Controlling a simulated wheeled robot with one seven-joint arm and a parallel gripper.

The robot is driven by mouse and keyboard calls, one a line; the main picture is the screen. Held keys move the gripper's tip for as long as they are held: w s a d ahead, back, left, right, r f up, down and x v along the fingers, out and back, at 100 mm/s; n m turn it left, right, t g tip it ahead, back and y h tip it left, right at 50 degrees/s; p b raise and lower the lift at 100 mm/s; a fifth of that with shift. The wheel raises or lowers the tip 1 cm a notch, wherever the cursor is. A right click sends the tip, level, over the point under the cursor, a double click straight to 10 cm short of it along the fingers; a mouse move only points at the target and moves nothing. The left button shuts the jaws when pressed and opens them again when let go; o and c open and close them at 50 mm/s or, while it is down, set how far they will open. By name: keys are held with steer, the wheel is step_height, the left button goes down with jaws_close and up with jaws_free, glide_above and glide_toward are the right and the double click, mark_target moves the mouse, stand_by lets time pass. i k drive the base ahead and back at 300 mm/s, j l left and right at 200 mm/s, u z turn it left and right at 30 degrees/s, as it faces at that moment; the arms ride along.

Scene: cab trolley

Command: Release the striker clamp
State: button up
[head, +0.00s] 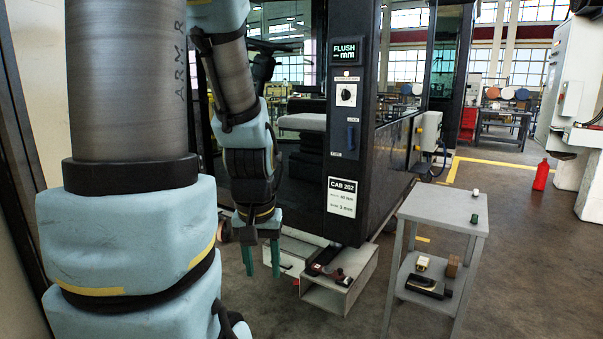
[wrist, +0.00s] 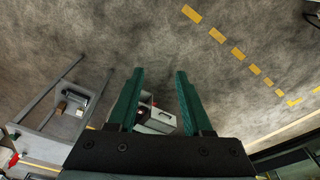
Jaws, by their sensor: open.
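A dark cab post (head: 345,200) stands at the picture's centre in the head view. My gripper (head: 261,258) points down, left of the post and well below the lever. Its two green fingers are apart and empty. In the wrist view my gripper (wrist: 160,72) is also open, and the lever does not show.
A grey open box (head: 347,292) with dark and red items on top stands on the floor right of my gripper. A grey trolley (head: 440,213) with small items stands further right. A red bottle (head: 541,175) is beyond. Floor between box and trolley is clear.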

mark_target(350, 146)
steer(key=i+j+u, duration=0.15)
steer(key=i, duration=0.45)
steer(key=i+j+u, duration=0.15)
steer(key=i, duration=0.5)
